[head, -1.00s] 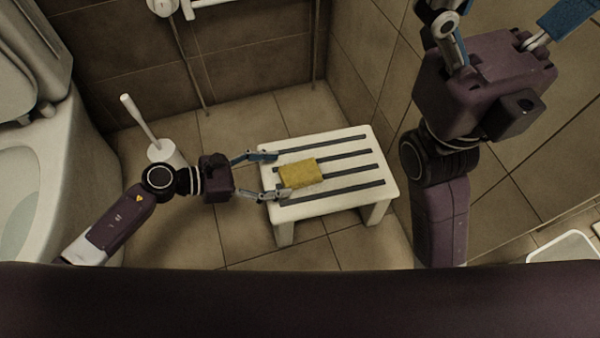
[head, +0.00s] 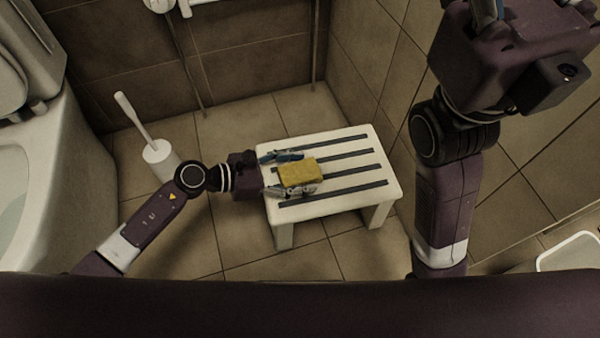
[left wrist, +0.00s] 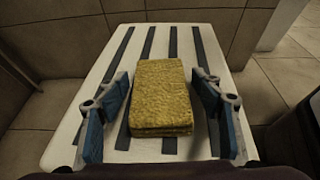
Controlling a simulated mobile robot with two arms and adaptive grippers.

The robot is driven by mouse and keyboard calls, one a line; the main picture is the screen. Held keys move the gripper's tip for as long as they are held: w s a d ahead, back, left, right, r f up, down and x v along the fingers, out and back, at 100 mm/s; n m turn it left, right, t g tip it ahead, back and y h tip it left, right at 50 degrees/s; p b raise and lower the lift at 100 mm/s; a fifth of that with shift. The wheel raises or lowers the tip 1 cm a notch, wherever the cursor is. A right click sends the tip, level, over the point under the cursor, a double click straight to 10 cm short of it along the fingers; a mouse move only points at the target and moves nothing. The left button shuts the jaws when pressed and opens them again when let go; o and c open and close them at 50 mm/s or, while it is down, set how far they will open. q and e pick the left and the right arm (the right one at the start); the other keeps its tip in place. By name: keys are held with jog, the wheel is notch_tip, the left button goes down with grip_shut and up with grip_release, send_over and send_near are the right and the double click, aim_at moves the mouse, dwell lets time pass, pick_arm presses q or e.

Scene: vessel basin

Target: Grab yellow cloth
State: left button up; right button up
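The yellow cloth (head: 300,171) is a folded, rough-textured block lying on the white stool (head: 352,197) with dark stripes. It also shows in the left wrist view (left wrist: 160,96), between my fingers. My left gripper (head: 292,173) is over the stool, with one finger on either side of the cloth. In the left wrist view (left wrist: 160,115) there is a gap between each finger and the cloth, so the gripper is open. My right gripper is at the top right of the head view (head: 530,8), mostly cut off, and its opening cannot be judged.
A toilet (head: 50,170) stands at the left. A toilet brush in a white holder (head: 160,160) stands on the floor left of the stool. A tiled wall rises behind and to the right. A white bin-like container (head: 570,252) shows at the lower right.

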pick_arm(q)
jog(key=c, duration=0.8)
jog(key=shift+r, duration=0.15)
